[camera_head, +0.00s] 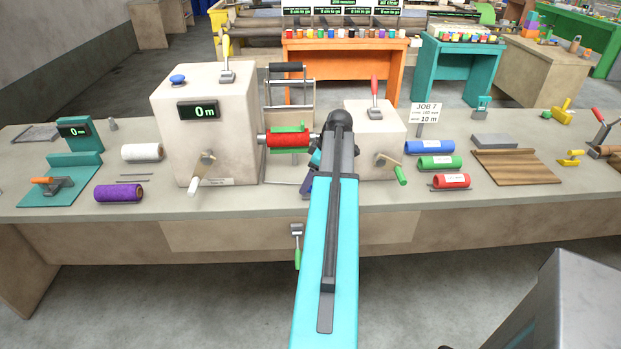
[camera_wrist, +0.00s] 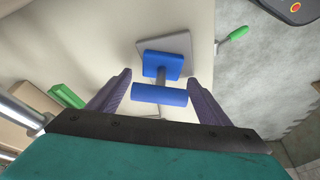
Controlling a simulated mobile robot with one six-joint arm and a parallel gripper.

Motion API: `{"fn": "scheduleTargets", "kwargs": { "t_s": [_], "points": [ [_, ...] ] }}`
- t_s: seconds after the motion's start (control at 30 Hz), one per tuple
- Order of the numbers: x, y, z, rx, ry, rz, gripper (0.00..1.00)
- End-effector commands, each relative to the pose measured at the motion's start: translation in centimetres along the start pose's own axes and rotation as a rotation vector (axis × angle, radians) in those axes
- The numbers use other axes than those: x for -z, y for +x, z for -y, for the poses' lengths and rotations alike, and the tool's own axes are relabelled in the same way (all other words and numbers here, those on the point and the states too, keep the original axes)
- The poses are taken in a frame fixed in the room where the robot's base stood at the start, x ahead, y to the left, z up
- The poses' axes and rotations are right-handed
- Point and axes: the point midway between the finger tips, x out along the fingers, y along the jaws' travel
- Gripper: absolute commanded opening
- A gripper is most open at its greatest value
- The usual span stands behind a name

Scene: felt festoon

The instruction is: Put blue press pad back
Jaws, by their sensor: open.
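The blue press pad shows in the wrist view, with a square blue base (camera_wrist: 149,63), a short stem and a blue crossbar handle (camera_wrist: 158,95). Its base appears to lie on a flat grey plate (camera_wrist: 182,42) on the bench top. My gripper (camera_wrist: 160,88) is open, with one purple finger on each side of the handle. No clear contact shows, and the handle is between or just below the fingers. In the head view my arm hides the pad, and my gripper (camera_head: 308,178) is partly seen at the bench between the two beige housings.
A red roll (camera_head: 286,139) with a green piece sits on a spindle left of my arm. The left housing (camera_head: 215,140) and right housing (camera_head: 372,140) flank the gap, with cranks in front. Blue, green and red rolls lie to the right. A green-handled tool (camera_head: 297,258) hangs at the front edge.

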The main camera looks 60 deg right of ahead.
Motion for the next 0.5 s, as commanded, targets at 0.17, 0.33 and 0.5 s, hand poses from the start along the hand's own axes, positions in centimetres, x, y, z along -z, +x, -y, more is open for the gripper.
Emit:
{"fn": "scheduleTargets", "kwargs": {
  "t_s": [0.17,0.33,0.5],
  "points": [
    [0.0,-1.0,-0.1,-0.002,0.0,-0.001,0.71],
    [-0.1,-2.7,-0.1,-0.003,0.001,-0.001,0.71],
    [0.0,-4.8,-0.1,-0.003,0.001,-0.001,0.71]
  ]
}}
